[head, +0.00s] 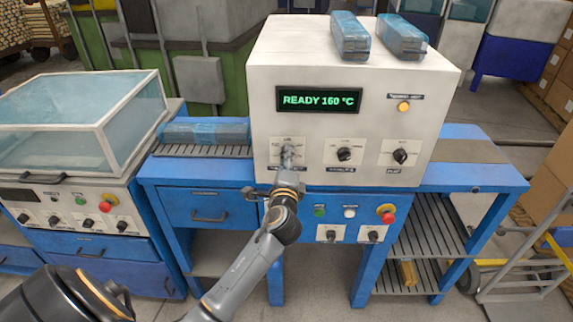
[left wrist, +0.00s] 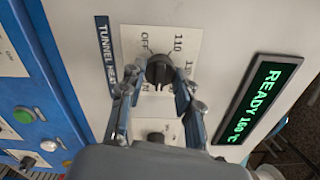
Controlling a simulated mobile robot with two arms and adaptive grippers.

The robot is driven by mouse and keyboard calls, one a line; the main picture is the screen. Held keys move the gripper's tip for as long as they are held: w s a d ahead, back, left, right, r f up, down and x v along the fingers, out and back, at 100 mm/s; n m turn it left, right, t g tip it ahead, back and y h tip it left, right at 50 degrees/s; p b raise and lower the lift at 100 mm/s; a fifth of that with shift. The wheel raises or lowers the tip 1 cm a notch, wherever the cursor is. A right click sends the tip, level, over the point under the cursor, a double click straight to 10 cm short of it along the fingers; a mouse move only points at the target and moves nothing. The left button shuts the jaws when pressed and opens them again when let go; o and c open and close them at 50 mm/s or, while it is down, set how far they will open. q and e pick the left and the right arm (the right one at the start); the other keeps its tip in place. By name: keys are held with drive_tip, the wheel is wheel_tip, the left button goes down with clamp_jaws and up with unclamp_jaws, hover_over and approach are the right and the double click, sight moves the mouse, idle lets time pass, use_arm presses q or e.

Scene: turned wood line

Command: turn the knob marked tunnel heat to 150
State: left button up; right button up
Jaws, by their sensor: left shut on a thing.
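The white heat tunnel housing (head: 357,55) stands on a blue bench. Its green display (head: 319,100) reads READY 160 °C; it also shows in the left wrist view (left wrist: 258,97). The black tunnel heat knob (left wrist: 159,70) sits on a white dial plate with OFF and 110 legible; other marks are partly hidden by the fingers. The TUNNEL HEAT label (left wrist: 105,55) is beside the plate. My left gripper (left wrist: 157,84) is shut on this knob, one finger on each side. In the head view the left gripper (head: 288,160) covers most of the knob. The right gripper is not in view.
Two more black knobs (head: 344,154) (head: 400,156) lie to the right on the same panel, with an orange lamp (head: 403,106) above. A red button (head: 386,210) is on the bench front below. Blue-wrapped packs (head: 350,37) lie on top of the housing.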

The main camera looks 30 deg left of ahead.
use_arm(q)
drive_tip(key=shift+f+n+b, duration=0.1)
drive_tip(key=shift+n+b, duration=1.15)
drive_tip(key=shift+n, duration=1.75)
drive_tip(key=o, duration=1.2)
drive_tip(key=shift+c, duration=0.2)
drive_tip(key=v, duration=1.2)
